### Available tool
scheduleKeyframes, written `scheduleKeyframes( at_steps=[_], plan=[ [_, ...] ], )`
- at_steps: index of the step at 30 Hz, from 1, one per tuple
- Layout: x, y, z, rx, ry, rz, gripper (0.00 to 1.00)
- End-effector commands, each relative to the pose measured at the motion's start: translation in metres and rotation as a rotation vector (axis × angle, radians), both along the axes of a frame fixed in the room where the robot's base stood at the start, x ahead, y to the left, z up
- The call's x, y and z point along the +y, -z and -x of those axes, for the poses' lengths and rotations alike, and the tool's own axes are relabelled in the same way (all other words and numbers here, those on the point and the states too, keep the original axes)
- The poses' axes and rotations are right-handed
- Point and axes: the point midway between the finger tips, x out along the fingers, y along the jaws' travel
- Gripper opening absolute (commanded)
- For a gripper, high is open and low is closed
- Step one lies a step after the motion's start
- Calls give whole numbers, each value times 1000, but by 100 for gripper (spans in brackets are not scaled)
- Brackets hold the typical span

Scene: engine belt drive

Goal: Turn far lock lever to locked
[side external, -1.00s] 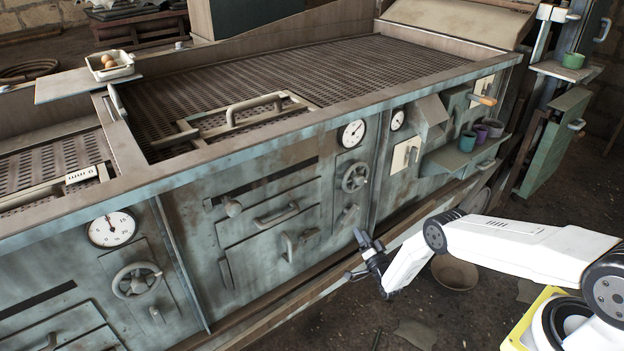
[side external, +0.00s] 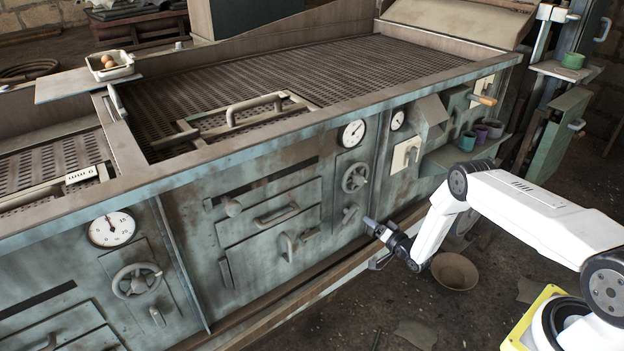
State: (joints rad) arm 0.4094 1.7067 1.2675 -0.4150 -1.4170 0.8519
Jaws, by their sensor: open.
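Several levers are on the green-grey machine front, and I cannot tell for sure which is the far lock lever. A small grey lever (side external: 350,214) sits on the panel under the upper handwheel (side external: 355,178). A similar lever (side external: 157,317) sits under the nearer handwheel (side external: 136,281). A curved lever (side external: 288,246) is on the drawer front left of the small lever. My gripper (side external: 371,223) is open and empty, just right of and slightly below the small lever in the picture. It seems apart from the lever, but the depth gap is hard to judge.
A wooden rail (side external: 310,294) runs low along the machine front. A brown bowl (side external: 455,271) is on the floor beneath my arm. A green shelf (side external: 447,157) with several cups juts out to the right, with an orange-handled lever (side external: 484,99) above it. Dials line the front.

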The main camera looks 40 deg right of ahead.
Motion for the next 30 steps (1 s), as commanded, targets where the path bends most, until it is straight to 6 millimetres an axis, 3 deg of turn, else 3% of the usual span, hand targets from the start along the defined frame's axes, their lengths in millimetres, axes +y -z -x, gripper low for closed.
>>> scheduleKeyframes(
  at_steps=[21, 30],
  plan=[
    [1, 0, -57, -1, 0, 1, 65],
    [0, 0, -72, -1, 1, 1, 65]
  ],
)
